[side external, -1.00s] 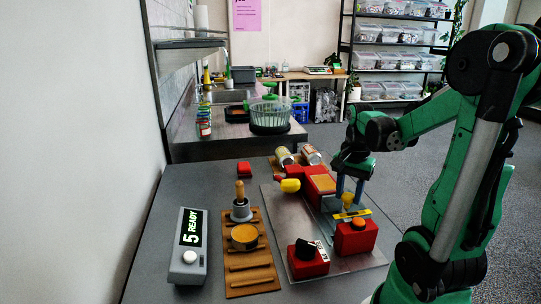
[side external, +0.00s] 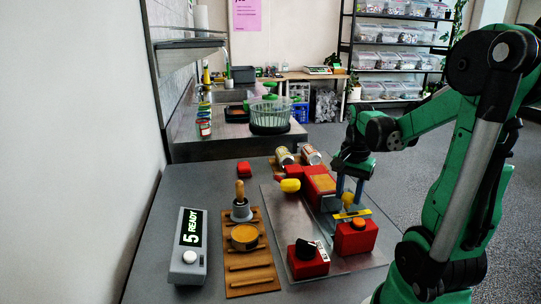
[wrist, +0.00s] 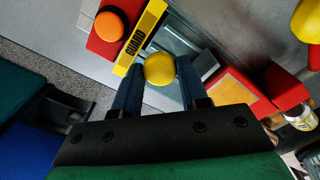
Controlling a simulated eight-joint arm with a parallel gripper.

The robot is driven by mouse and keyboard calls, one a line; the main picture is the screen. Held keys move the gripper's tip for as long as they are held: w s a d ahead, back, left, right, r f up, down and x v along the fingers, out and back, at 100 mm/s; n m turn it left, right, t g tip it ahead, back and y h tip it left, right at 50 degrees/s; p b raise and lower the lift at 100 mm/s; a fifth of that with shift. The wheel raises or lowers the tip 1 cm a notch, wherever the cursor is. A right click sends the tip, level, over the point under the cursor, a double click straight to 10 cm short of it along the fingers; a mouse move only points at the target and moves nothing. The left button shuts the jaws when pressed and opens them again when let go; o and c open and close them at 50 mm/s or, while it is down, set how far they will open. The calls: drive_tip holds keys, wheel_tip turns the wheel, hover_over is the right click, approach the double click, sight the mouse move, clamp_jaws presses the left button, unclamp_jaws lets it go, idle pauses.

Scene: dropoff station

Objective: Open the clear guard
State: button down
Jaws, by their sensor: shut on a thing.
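The clear guard (wrist: 178,42) is a see-through panel beside a yellow bar (wrist: 139,38) marked GUARD in the wrist view. The yellow bar also shows in the side view (side external: 352,214), just behind an orange button (side external: 358,223) on a red box. A round yellow knob (wrist: 160,68) sits between my two blue fingers. My gripper (wrist: 158,75) points down and is shut on this knob. In the side view my gripper (side external: 349,195) is low over the metal plate, and the fingers partly hide the knob (side external: 347,200). The guard's clear part is hard to make out there.
A red box with a black knob (side external: 306,248) stands at the plate's front left. A red block with a yellow-ended handle (side external: 289,185) is left of my gripper. A wooden rack (side external: 248,270) and a grey READY display (side external: 188,245) stand further left. Cans (side external: 310,155) lie behind.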

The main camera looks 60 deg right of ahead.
drive_tip(key=shift+d, duration=0.1)
drive_tip(key=w+d, duration=0.7)
drive_tip(key=shift+w+d, duration=0.35)
drive_tip(key=shift+w, duration=0.05)
drive_tip(key=shift+c, duration=2.3)
unclamp_jaws()
drive_tip(key=shift+r, duration=0.1)
drive_tip(key=shift+r, duration=2.7)
drive_tip(key=shift+a, duration=0.15)
